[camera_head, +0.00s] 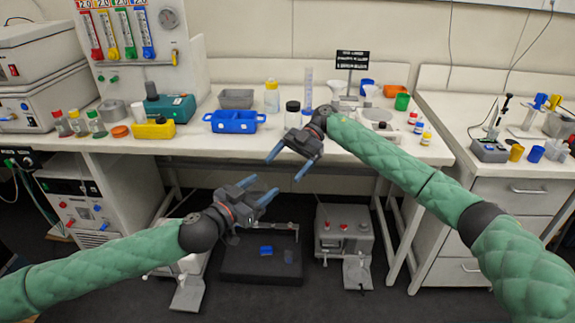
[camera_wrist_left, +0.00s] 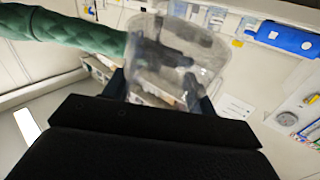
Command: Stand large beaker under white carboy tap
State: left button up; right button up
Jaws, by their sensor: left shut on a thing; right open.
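A large clear beaker (camera_wrist_left: 190,55) stands out in the left wrist view, between the fingers of my left gripper (camera_wrist_left: 162,92). My left gripper (camera_head: 262,188) is shut on it, in front of the bench's front edge in the head view. The beaker's transparent wall is hard to make out in the head view. My right gripper (camera_head: 291,161) is open and empty, to the right of and above the left gripper in the picture. I cannot make out a white carboy or its tap in either view.
The bench (camera_head: 225,148) carries a blue tray (camera_head: 234,122), a yellow bin (camera_head: 153,130) and several bottles. A black platform (camera_head: 262,270) and a grey machine (camera_head: 343,232) are on the floor below. A second bench with drawers (camera_head: 520,190) stands at the right.

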jog(key=shift+m, duration=0.4)
jog(key=x, duration=1.2)
jog(key=shift+s+d+f, duration=0.1)
jog(key=shift+d, duration=0.05)
jog(key=c, duration=1.1)
pick_arm(q)
jog(key=o, duration=1.1)
